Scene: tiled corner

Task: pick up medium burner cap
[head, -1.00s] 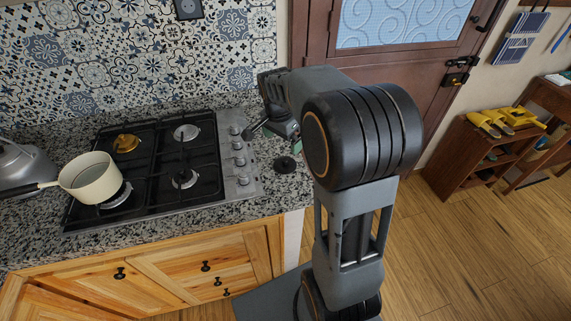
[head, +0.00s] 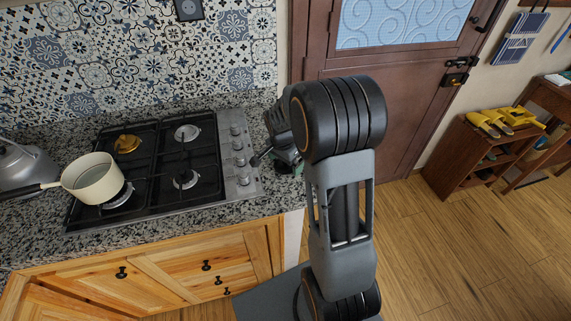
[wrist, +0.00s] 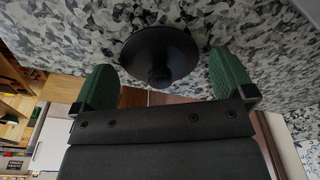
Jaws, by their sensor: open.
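The medium burner cap (wrist: 160,52) is a round black disc with a smaller raised centre. In the wrist view it lies against the speckled granite, between the tips of my gripper's two green fingers (wrist: 163,68). The fingers are open and stand on either side of it, the left one very close to its edge. I cannot tell whether either touches it. In the head view my gripper (head: 287,156) is low over the counter just right of the cooktop, and the cap is hidden behind it and my arm.
The gas cooktop (head: 243,186) with its knobs and black grates is close left of my gripper. A cream saucepan (head: 92,178) stands on its left front burner, a brass-coloured cap (head: 127,144) at the back left. A grey kettle (head: 25,165) is at far left. The tiled wall is behind.

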